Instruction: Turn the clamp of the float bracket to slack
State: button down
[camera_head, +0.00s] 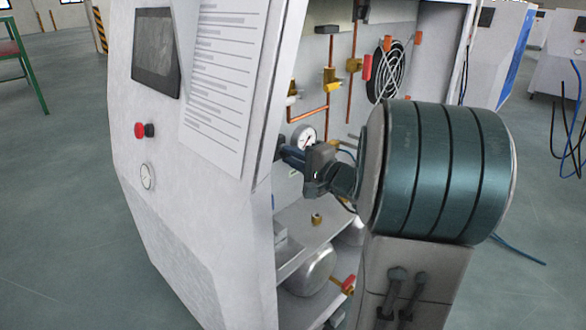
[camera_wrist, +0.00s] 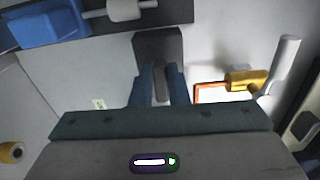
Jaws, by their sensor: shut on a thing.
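The clamp of the float bracket appears to be the dark grey piece (camera_wrist: 160,84) between my fingers in the wrist view. It juts from a dark block (camera_wrist: 158,44) near the pale wall. My gripper (camera_wrist: 161,92) is shut on it, one blue finger on each side. In the head view my gripper (camera_head: 284,152) reaches into the open cabinet, just behind the edge of its front panel. The clamp cannot be made out in the head view. A white cylinder (camera_wrist: 124,9) on a rod and a blue block (camera_wrist: 45,24) show at the top of the wrist view.
The cabinet's front panel (camera_head: 208,190) stands close left of my gripper. A gauge (camera_head: 304,138), copper pipes (camera_head: 353,70), a yellow valve (camera_head: 331,78) and a fan (camera_head: 388,72) are inside. A shelf (camera_head: 330,228) and a metal tank (camera_head: 311,271) lie below. In the wrist view a yellow fitting with a grey handle (camera_wrist: 285,62) is on the right.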

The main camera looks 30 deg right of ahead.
jog(key=shift+n+b, duration=0.3)
jog(key=shift+b, duration=0.05)
dwell(0.3)
jog(key=c, duration=1.4)
grip_release()
jog(key=shift+d, duration=0.1)
jog(key=shift+s, duration=0.1)
jog(key=p+v, duration=0.3)
jog(key=v, duration=1)
jog(key=shift+s, duration=0.3)
